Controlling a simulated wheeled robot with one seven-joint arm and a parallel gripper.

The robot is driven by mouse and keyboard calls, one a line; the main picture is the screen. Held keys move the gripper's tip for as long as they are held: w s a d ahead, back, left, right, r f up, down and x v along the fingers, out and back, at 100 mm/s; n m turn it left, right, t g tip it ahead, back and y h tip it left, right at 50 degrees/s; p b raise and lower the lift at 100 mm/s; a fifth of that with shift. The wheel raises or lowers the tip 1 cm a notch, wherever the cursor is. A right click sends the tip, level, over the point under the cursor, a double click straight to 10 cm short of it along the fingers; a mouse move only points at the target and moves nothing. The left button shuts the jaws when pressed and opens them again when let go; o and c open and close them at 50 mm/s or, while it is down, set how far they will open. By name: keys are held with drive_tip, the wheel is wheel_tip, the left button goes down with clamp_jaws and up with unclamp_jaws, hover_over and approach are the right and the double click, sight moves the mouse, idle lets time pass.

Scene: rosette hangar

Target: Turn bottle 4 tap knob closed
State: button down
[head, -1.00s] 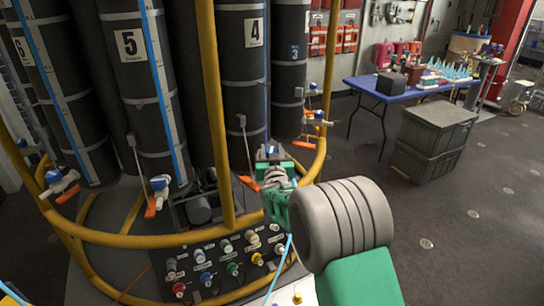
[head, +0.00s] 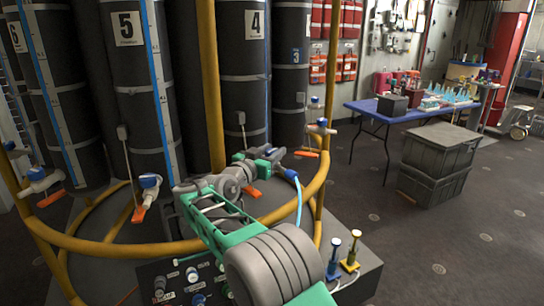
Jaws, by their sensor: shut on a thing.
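Bottle 4 (head: 242,105) is a tall dark cylinder with a white label "4", behind the yellow rail. Its tap is low on its front; an orange lever (head: 252,189) hangs there, beneath my gripper. My gripper (head: 266,156), with green fingers, reaches over the rail from the front and is shut at this tap. The tap knob itself is mostly hidden between the fingers, so its turn angle cannot be read.
The yellow rail (head: 110,248) curves around the bottles. Bottle 5 (head: 138,85), with a blue-knobbed tap (head: 150,181), stands left. A panel of coloured connectors (head: 192,274) lies below the arm. A blue table (head: 360,107) and dark crates (head: 438,150) stand right on open floor.

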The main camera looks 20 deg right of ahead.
sight(273, 151)
idle(0.4)
drive_tip(key=c, duration=0.9)
unclamp_jaws()
drive_tip(key=shift+o, duration=0.2)
wheel_tip(273, 151, up, 3)
drive_tip(key=shift+d+r, duration=0.1)
drive_tip(key=shift+r, duration=0.1)
drive_tip(key=s+a+r+b, duration=0.1)
drive_tip(key=s+r, duration=0.8)
drive_tip(key=s, duration=0.5)
drive_tip(key=shift+a+r, duration=0.15)
drive_tip(key=shift+r, duration=0.1)
drive_tip(key=shift+w, duration=0.1)
drive_tip(key=shift+c, duration=0.2)
